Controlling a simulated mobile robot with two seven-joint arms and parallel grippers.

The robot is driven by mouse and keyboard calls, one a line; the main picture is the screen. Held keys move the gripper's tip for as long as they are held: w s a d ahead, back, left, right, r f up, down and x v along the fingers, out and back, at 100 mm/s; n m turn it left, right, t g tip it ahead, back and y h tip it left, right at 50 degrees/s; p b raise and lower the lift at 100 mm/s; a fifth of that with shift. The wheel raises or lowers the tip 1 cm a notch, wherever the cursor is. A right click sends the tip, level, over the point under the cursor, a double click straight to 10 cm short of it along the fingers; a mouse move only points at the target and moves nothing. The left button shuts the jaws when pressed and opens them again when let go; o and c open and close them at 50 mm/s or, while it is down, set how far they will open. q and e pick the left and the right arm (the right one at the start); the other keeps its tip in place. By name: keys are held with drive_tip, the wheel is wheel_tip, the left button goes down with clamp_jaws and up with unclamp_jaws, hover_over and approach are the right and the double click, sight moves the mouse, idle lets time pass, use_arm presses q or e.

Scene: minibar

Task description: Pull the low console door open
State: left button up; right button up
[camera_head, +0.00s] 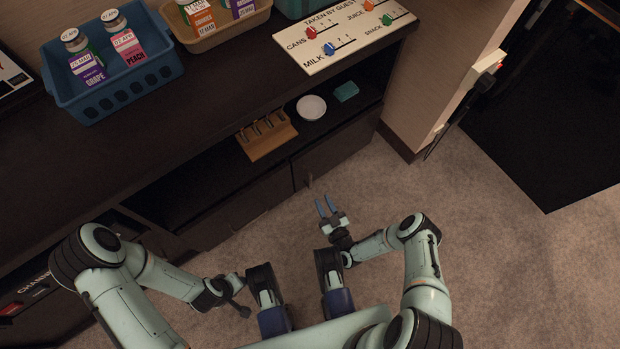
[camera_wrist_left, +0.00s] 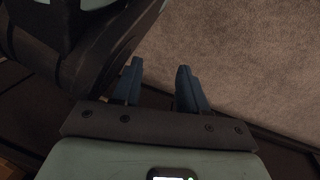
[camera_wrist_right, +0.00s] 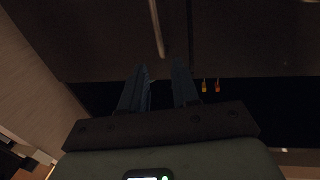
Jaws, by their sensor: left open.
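The low console door (camera_head: 340,148) is a dark panel under the open shelf, and it looks closed. Its small vertical bar handle (camera_head: 309,181) is near the door's left edge. The handle also shows in the right wrist view (camera_wrist_right: 157,28), above and between the fingertips. My right gripper (camera_head: 325,206) is open and empty, its blue fingers pointing toward the console, a little apart from the handle. The right wrist view shows the gap between its fingers (camera_wrist_right: 159,72). My left gripper (camera_wrist_left: 159,70) is open and empty over the carpet, close to my own body.
A second dark door panel (camera_head: 245,205) is at the left. The shelf holds a wooden holder (camera_head: 266,137), a white bowl (camera_head: 311,107) and a teal item (camera_head: 346,91). A blue basket (camera_head: 110,85) stands on top. Carpet (camera_head: 490,240) is clear at the right.

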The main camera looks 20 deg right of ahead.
sight(311, 179)
drive_tip(key=w+b, duration=0.1)
drive_tip(key=w, duration=0.2)
drive_tip(key=w+a+b, duration=0.1)
drive_tip(key=w, duration=0.2)
drive_tip(key=w+b, duration=0.1)
drive_tip(key=w, duration=0.2)
drive_tip(key=shift+w+a, duration=0.25)
drive_tip(key=shift+w, duration=0.15)
use_arm(q)
drive_tip(key=s+f+g, duration=0.2)
drive_tip(key=s+f, duration=0.2)
drive_tip(key=s, duration=0.3)
drive_tip(key=shift+a+n+g, duration=0.3)
drive_tip(key=shift+a, duration=0.15)
use_arm(e)
drive_tip(key=shift+w, duration=0.7)
use_arm(q)
drive_tip(key=shift+s+f, duration=0.1)
use_arm(e)
clamp_jaws()
